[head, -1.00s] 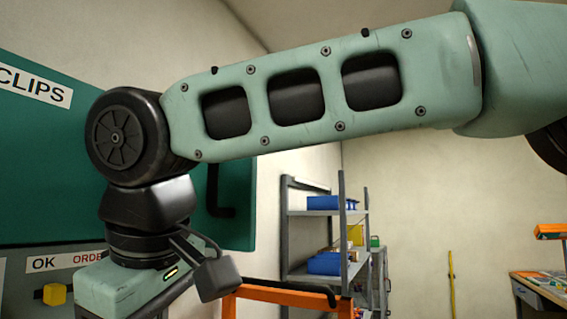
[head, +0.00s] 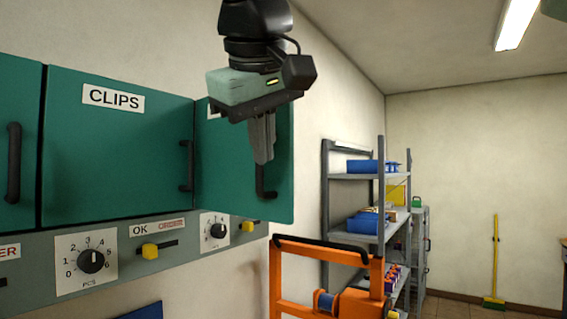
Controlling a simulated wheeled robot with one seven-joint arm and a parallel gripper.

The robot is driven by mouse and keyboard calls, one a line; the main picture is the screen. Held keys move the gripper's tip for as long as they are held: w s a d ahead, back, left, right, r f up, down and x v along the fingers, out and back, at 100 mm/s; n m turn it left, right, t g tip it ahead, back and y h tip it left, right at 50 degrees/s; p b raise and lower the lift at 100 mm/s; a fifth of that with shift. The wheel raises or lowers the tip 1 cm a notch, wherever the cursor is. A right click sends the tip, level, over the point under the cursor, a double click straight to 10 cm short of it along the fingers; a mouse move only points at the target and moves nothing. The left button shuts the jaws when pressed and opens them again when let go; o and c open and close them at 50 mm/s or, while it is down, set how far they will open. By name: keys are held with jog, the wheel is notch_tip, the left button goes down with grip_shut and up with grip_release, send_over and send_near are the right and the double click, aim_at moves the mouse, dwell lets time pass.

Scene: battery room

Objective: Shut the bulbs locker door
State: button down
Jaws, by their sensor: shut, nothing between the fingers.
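A green locker door (head: 225,165) at the right end of the locker row stands ajar in the head view, hinged on its left and swung out from the row. Its white label is mostly hidden behind my gripper, so I cannot read it as bulbs. Its black handle (head: 265,185) is near its right edge, partly covered by my fingers. My gripper (head: 264,161) points down in front of this door, shut and empty.
The CLIPS door (head: 118,150) beside it looks shut. Below is a grey panel (head: 185,264) with dials and yellow sliders. An orange frame (head: 325,254) stands at lower right, with a grey shelf rack (head: 365,178) behind it. A yellow broom (head: 495,262) leans at the far wall.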

aim_at(284, 188)
jog(key=w, duration=0.1)
jog(key=w+d+f+p, duration=0.2)
jog(key=w, duration=0.1)
jog(key=shift+f, duration=0.2)
jog(key=shift+w+d+f, duration=0.15)
jog(key=shift+w+d, duration=0.3)
jog(key=shift+w, duration=0.05)
jog(key=shift+w+d, duration=0.1)
